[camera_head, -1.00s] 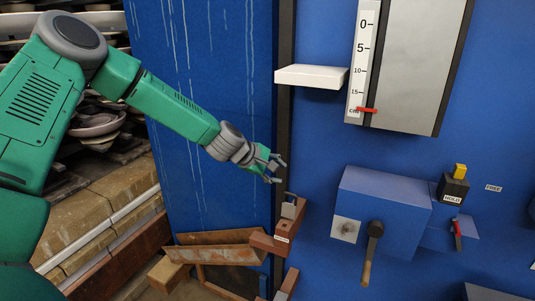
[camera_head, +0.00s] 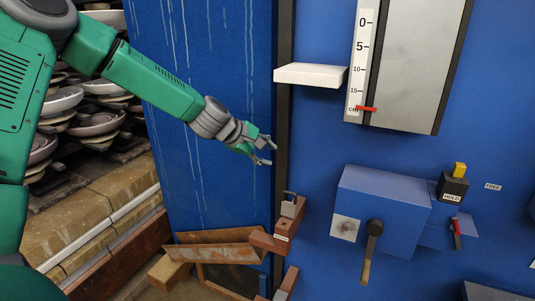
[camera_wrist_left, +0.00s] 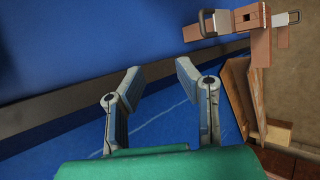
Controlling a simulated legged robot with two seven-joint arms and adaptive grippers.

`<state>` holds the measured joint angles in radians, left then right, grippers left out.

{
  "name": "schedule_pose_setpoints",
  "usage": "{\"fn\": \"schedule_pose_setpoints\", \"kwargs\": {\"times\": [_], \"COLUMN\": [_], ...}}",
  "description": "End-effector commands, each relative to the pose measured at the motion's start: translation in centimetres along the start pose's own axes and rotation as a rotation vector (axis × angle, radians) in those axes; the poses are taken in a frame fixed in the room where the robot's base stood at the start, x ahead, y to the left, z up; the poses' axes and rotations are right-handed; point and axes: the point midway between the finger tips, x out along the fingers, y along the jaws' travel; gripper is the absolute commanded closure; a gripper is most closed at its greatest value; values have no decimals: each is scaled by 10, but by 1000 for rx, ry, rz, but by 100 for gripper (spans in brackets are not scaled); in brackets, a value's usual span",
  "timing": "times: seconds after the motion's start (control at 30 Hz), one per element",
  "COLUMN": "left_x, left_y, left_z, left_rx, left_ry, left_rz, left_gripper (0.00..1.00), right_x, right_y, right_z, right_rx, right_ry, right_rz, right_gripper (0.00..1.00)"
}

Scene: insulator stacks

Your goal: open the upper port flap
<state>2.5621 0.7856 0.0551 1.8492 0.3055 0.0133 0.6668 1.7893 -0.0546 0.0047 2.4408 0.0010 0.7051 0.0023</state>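A reddish-brown block fitting (camera_head: 268,242) with a small label sits low on the dark upright strip. A grey metal piece with a wire-like loop (camera_head: 289,206) stands on its upper end. I cannot tell for sure which part is the upper port flap. The left wrist view shows the brown fitting (camera_wrist_left: 254,30) and its grey loop handle (camera_wrist_left: 207,23) at the upper right. My left gripper (camera_head: 267,152) is open and empty, above and slightly left of the fitting, apart from it. Its spread fingers (camera_wrist_left: 159,68) show in the wrist view. My right gripper is not in view.
A white shelf (camera_head: 310,75) juts out above my left gripper. A blue box (camera_head: 385,205) with a lever (camera_head: 371,250) is to the right. A rusty trough (camera_head: 220,250) and a second brown block (camera_head: 287,284) lie below. The blue panel around the gripper is clear.

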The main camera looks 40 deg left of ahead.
Motion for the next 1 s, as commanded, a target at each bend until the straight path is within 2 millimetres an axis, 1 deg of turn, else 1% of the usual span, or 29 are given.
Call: {"fn": "schedule_pose_setpoints", "kwargs": {"times": [0.4, 0.53, 0.67, 0.9, 1.0], "left_x": [0, -4, -19, -54, -64], "left_y": [0, 0, 1, 1, 1], "left_z": [0, 0, 0, -1, -1], "left_rx": [1, 1, 2, 1, 1], "left_ry": [0, 0, -1, -1, 0], "left_rz": [0, 1, 2, 1, 0], "left_gripper": [71, 71, 71, 71, 71], "right_x": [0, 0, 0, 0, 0], "right_y": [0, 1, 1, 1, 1], "right_z": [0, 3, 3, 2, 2], "right_rx": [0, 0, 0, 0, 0], "right_ry": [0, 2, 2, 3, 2], "right_rz": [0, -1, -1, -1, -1], "right_gripper": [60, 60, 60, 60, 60]}}
